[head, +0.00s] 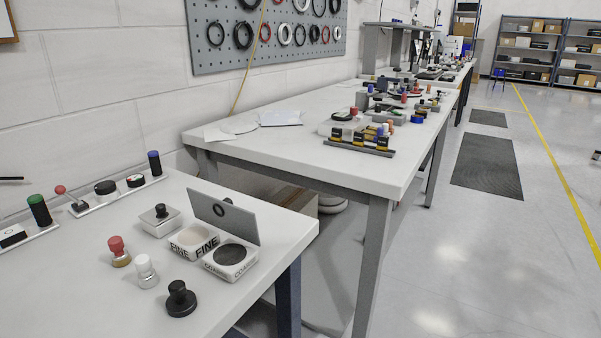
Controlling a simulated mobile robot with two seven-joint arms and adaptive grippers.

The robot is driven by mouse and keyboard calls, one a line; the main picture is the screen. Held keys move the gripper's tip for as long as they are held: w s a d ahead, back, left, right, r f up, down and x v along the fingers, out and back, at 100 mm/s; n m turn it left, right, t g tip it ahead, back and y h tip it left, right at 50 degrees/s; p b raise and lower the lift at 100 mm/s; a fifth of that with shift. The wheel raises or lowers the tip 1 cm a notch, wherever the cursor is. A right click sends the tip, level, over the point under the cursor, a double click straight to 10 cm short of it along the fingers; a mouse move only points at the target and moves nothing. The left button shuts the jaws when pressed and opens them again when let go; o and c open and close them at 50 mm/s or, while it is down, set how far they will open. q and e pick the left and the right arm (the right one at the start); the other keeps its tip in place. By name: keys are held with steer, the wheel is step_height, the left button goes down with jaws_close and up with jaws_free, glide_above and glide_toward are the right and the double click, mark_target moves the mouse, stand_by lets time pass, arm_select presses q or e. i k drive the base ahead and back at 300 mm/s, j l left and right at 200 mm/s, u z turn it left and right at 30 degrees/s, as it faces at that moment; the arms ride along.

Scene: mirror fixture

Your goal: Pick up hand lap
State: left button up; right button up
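A black round disc with a knob on top (181,300), which looks like a hand lap, stands upright near the front edge of the near white table (75,290). Neither of my grippers is in view.
A red-capped bottle (118,252) and a white-capped bottle (146,272) stand close to the black disc. A grey upright plate (224,214) is behind the trays. A rack (88,203) of knobbed items runs along the back. The table's front left is clear.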

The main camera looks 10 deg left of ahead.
mark_target(182, 302)
steer(key=u, duration=1)
steer(key=l+u, duration=0.6)
steer(key=u, duration=0.2)
steer(key=l+u, duration=0.4)
steer(key=k+l+u, duration=0.2)
steer(key=l, duration=0.15)
steer(key=l+u, duration=0.15)
steer(key=l, duration=0.15)
steer(key=k+l+u, duration=0.2)
steer(key=k+l, duration=0.15)
steer(key=l, duration=0.2)
steer(key=k+l, duration=0.2)
steer(key=l, duration=0.15)
steer(key=k+l, duration=0.15)
steer(key=l, duration=0.2)
steer(key=k+l+u, duration=0.1)
steer(key=l, duration=0.25)
steer(key=k, duration=0.1)
